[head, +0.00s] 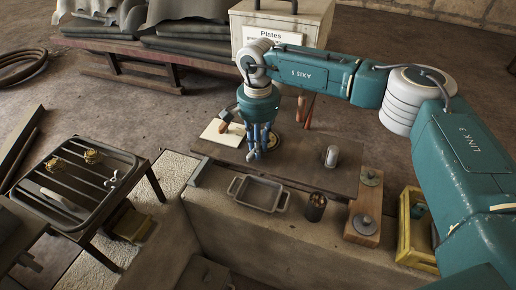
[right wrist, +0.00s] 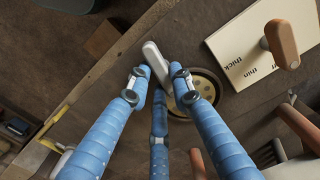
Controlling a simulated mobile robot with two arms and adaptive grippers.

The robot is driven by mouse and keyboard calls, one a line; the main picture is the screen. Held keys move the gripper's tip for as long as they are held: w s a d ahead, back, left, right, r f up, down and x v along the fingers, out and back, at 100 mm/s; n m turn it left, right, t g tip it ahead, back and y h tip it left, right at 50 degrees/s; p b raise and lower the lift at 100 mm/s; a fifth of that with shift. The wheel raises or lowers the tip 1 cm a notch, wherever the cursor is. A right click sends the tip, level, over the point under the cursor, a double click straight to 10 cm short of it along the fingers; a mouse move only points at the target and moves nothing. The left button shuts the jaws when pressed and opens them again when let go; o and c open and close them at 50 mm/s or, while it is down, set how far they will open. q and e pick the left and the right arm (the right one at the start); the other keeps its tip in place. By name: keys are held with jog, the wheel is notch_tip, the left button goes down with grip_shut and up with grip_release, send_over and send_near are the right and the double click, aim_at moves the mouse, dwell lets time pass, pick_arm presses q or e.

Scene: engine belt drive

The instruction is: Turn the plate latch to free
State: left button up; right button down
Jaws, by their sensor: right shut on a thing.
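The plate latch (right wrist: 156,62) looks like a short pale grey bar with rounded ends, lying slantwise in the right wrist view. My right gripper (right wrist: 153,80) has its blue fingers closed around the lower part of the bar, which it grips. In the head view my right gripper (head: 257,150) points down at the dark work board, and its fingers hide the latch there. A round brass-rimmed disc (right wrist: 207,82) lies right beside the fingers. My left gripper is not in view.
A cream card (right wrist: 240,62) with a wooden-handled tool (right wrist: 281,42) lies close by. On the bench are an empty metal tray (head: 262,193), a grey rounded piece (head: 332,156), a dark cup (head: 316,207) and a wooden block (head: 363,222). A Plates box (head: 285,20) stands behind.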

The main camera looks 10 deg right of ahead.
jog(key=m+b, duration=0.2)
jog(key=m, duration=0.1)
jog(key=shift+f+m+b, duration=0.1)
jog(key=shift+m+b, duration=0.2)
jog(key=shift+b, duration=0.05)
jog(key=m+b, duration=0.2)
jog(key=m, duration=0.1)
jog(key=shift+s+a+m, duration=0.1)
jog(key=shift+m, duration=0.2)
jog(key=m+b, duration=0.2)
jog(key=m, duration=0.2)
jog(key=shift+a, duration=0.15)
jog(key=shift+a+r+m+b, duration=0.15)
jog(key=shift+m+b, duration=0.2)
jog(key=shift+m, duration=0.7)
jog(key=shift+d+r+m+b, duration=0.15)
jog(key=shift+m+b, duration=0.2)
jog(key=shift+m, duration=0.7)
jog(key=shift+a, duration=0.1)
jog(key=c, duration=1.6)
grip_release()
jog(key=shift+o, duration=0.4)
jog(key=shift+s, duration=0.1)
